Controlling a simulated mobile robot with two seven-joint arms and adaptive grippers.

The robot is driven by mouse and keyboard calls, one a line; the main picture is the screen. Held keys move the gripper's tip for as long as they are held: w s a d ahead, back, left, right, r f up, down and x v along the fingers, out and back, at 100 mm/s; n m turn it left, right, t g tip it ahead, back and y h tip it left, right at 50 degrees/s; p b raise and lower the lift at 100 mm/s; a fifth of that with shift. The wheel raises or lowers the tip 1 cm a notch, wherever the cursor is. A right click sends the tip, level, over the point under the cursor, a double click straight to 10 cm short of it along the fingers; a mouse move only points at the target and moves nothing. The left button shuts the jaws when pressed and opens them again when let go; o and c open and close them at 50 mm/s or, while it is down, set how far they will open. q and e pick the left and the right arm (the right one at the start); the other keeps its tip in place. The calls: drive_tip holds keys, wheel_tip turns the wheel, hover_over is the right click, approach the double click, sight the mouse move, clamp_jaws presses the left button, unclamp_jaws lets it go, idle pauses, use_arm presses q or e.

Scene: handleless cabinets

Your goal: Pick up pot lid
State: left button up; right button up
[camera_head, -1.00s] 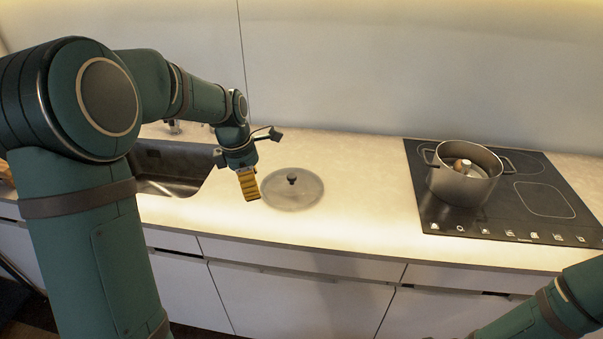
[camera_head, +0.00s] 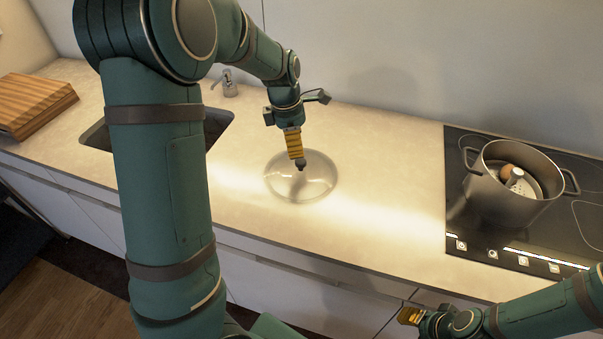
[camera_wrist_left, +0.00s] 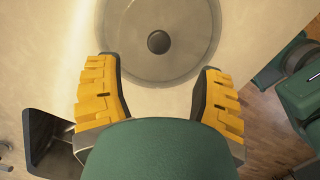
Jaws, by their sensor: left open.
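The pot lid (camera_head: 285,184) is a round, see-through disc with a dark knob, lying on the pale counter between the sink and the hob. In the left wrist view the lid (camera_wrist_left: 190,62) lies ahead of the fingers, with its knob near the top middle. My left gripper (camera_head: 297,158) is above the lid near its knob, pointing down. Its yellow-padded fingers are apart and empty in the left wrist view (camera_wrist_left: 163,100). My right gripper (camera_head: 411,316) is low in front of the counter, with a yellow pad showing; its opening is unclear.
A steel pot (camera_head: 510,190) with items inside stands on the black hob (camera_head: 470,225) at the right. The counter between lid and hob is clear.

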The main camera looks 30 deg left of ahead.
sight(300, 161)
use_arm(q)
drive_tip(key=f, duration=0.2)
drive_tip(key=shift+w+d+f, duration=0.15)
drive_tip(key=shift+w+f, duration=0.05)
drive_tip(key=shift+f, duration=0.15)
drive_tip(key=shift+w+d+f+b, duration=0.1)
drive_tip(key=shift+f+b, duration=0.2)
drive_tip(key=shift+f, duration=0.6)
drive_tip(key=shift+w+d+f+b, duration=0.15)
drive_tip(key=shift+f+b, duration=0.1)
drive_tip(key=shift+f, duration=0.7)
drive_tip(key=shift+w+d+f+b, duration=0.1)
drive_tip(key=shift+f+b, duration=0.2)
drive_tip(key=shift+f, duration=0.6)
drive_tip(key=shift+s, duration=0.1)
drive_tip(key=shift+o, duration=0.2)
drive_tip(key=shift+r, duration=0.1)
clamp_jaws()
